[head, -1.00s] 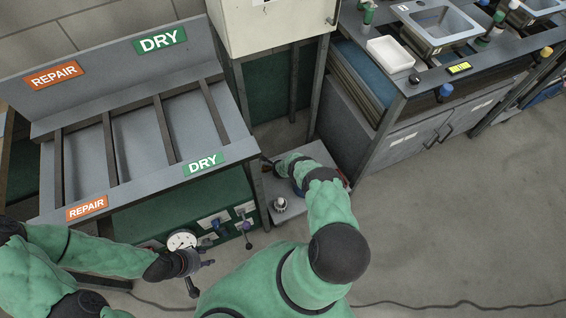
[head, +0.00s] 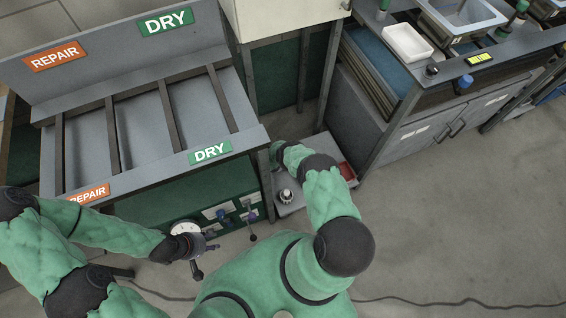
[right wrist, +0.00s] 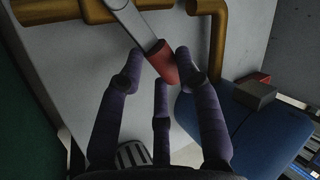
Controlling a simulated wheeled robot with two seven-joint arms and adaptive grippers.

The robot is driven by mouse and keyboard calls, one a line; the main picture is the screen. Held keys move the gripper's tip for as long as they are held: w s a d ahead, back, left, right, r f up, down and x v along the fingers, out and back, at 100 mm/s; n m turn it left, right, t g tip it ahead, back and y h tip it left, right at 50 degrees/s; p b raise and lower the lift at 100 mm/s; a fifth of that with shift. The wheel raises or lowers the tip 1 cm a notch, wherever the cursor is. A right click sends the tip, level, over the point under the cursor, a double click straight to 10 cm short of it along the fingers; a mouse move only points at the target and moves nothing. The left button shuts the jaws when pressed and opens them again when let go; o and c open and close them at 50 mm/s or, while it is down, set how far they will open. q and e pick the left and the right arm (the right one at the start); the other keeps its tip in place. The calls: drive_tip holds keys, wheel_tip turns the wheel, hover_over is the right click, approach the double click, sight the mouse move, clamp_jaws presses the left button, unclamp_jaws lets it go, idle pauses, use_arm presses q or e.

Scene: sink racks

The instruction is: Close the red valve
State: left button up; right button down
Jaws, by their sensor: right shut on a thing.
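The valve lever (right wrist: 138,25) is a pale grey bar with a red end (right wrist: 163,64), seen beside brass-coloured pipes in the right wrist view. My right gripper (right wrist: 159,70) has its purple fingers closed around the red end, one on each side and one below. In the head view my right arm reaches toward the gap beside the bench, and its gripper and the valve cannot be made out. My left gripper (head: 205,258) is open and empty, in front of the bench, with its fingers spread.
Brass-coloured pipes (right wrist: 205,45) run close to my right gripper, along a pale panel. The grey bench (head: 150,185) stands at left, with hoses and knobs (head: 222,212) on its front. A low grey platform (head: 292,208) lies below my right arm. Open floor (head: 450,220) is at right.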

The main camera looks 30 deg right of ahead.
drive_tip(key=shift+a+m, duration=0.2)
drive_tip(key=shift+m, duration=0.1)
drive_tip(key=c, duration=0.8)
unclamp_jaws()
drive_tip(key=shift+c, duration=0.2)
wheel_tip(320, 180, up, 10)
idle(0.4)
